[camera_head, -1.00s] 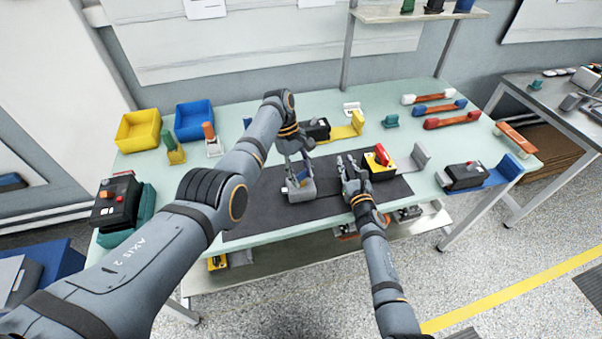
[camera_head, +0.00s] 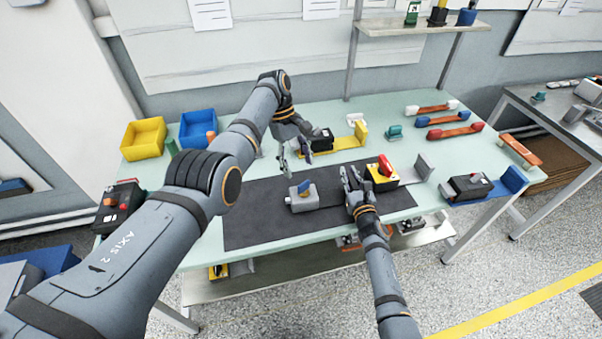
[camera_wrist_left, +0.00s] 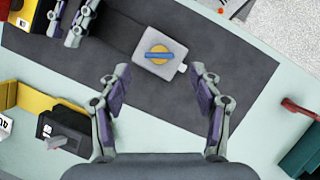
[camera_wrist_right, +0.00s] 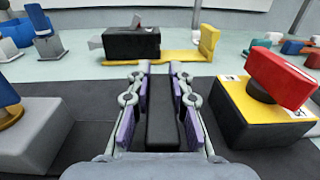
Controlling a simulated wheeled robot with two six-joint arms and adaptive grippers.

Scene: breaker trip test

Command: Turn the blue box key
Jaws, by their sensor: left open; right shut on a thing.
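The grey box (camera_head: 303,203) stands on the dark mat. Its blue key (camera_head: 304,187) is on top. In the left wrist view the blue key (camera_wrist_left: 159,56) lies crosswise over a yellow round dial on the grey box (camera_wrist_left: 147,68). My left gripper (camera_head: 294,158) is open and empty, raised behind the box, its fingers apart from the key. My right gripper (camera_head: 352,178) is between the grey box and the yellow box with the red knob (camera_head: 381,176). In the right wrist view it is shut on a dark grey bar-like part (camera_wrist_right: 163,125).
A yellow stand with a black box (camera_head: 322,141) is just behind my left gripper. Yellow (camera_head: 143,139) and blue bins (camera_head: 198,124) stand at the back left. A black box on a blue stand (camera_head: 470,187) is at the right. The mat's left part (camera_head: 250,205) is clear.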

